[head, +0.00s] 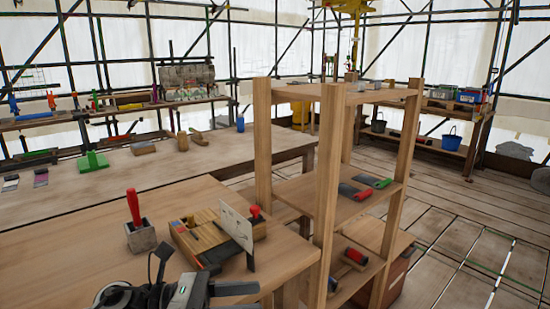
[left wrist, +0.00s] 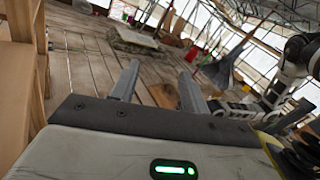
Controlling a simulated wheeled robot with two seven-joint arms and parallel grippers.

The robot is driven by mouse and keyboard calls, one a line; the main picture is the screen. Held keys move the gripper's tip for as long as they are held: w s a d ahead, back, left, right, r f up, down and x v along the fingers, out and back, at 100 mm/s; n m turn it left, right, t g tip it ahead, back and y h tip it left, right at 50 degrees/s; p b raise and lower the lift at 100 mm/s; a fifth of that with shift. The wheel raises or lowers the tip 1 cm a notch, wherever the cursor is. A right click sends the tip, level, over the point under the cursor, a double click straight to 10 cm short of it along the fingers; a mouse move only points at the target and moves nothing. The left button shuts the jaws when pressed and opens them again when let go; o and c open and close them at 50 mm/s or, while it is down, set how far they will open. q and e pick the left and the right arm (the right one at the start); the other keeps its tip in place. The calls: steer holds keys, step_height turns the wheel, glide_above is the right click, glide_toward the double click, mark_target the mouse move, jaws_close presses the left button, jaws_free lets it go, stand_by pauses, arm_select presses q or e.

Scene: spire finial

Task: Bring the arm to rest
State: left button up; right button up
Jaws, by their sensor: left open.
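My left arm comes in at the bottom of the head view, with its gripper (head: 230,289) low in front of the near bench (head: 75,245), beside the wooden shelf unit (head: 327,180). In the left wrist view the two fingers of this gripper (left wrist: 160,86) stand apart with nothing between them, pointing out over the plank floor (left wrist: 88,60). White and black arm links (left wrist: 290,75) show at the right of the left wrist view. I cannot make out a right gripper in either view.
On the near bench are a red-handled tool in a grey block (head: 140,236) and a wooden box (head: 205,238) with a pale upright plate (head: 237,228). Shelves hold red- and green-handled tools (head: 370,181). A blue bucket (head: 452,138) stands at the back right.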

arm_select(q)
steer(key=a+f+n+t+y, duration=0.25)
steer(key=f+n+t, duration=0.2)
steer(key=n, duration=0.65)
steer(key=s+a+f+n+t+y, duration=0.1)
steer(key=f+n+t+y, duration=0.3)
steer(key=n, duration=0.8)
steer(key=a+f+n+t+y, duration=0.2)
steer(key=n+t+y, duration=0.3)
steer(key=n, duration=0.6)
steer(key=s+a+f+n+g+y, duration=0.3)
steer(key=s+a+f+n+g, duration=0.1)
steer(key=s+f+n, duration=0.8)
steer(key=shift+s+f+n+g, duration=0.25)
steer(key=shift+f+n+g, duration=0.4)
steer(key=shift+f, duration=0.3)
steer(key=shift+y, duration=0.25)
